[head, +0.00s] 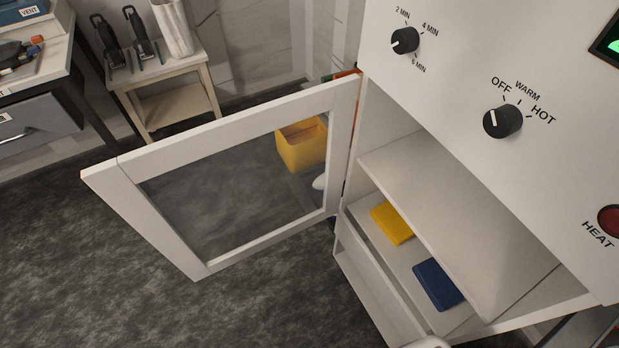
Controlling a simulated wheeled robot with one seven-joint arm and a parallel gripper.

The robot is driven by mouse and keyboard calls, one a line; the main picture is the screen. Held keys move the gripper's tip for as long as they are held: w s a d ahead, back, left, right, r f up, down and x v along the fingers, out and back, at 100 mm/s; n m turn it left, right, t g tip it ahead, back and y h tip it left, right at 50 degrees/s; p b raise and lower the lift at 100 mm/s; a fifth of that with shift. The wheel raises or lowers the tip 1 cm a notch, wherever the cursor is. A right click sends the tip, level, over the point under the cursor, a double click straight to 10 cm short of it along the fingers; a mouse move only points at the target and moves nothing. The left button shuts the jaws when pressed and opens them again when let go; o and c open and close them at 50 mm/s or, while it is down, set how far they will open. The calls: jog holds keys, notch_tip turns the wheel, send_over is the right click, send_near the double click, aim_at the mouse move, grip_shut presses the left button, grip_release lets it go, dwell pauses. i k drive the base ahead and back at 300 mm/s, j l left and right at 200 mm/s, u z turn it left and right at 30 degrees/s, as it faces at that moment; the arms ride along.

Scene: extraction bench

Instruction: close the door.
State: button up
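The door (135,172) is a white frame around a clear pane. It stands wide open, swung out to the left from its hinge side at the left edge of the white cabinet (465,75). The cabinet's opening is uncovered and shows an inner shelf (440,190). A yellow block (391,223) and a dark blue block (438,284) lie on the level below that shelf. My gripper is not seen; a small white rounded part at the bottom edge is too cut off to identify.
The cabinet front carries two black knobs (404,40) (502,120) and a red HEAT button (611,221). A yellow bin (302,145) shows through the pane. A small side table (174,75) and a drawer bench (38,118) stand behind. Floor left of the door is clear.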

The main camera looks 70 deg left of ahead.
aim_at(116, 181)
jog(key=k+j+z, duration=0.15)
jog(key=z, duration=0.2)
jog(key=k+j+z, duration=0.1)
jog(key=z, duration=0.3)
jog(key=k+z, duration=0.7)
jog(key=k, duration=0.85)
jog(key=k+j+u, duration=0.2)
jog(key=k, duration=0.55)
jog(key=k+u, duration=0.1)
jog(key=u, duration=0.3)
jog(key=k+j+u, duration=0.1)
jog(key=u, duration=0.3)
jog(key=k+u, duration=0.1)
jog(key=u, duration=0.3)
jog(key=j+u, duration=0.15)
jog(key=u, duration=0.3)
jog(key=k+j+u, duration=0.15)
jog(key=u, duration=0.25)
jog(key=k+j, duration=0.05)
jog(key=k, duration=0.1)
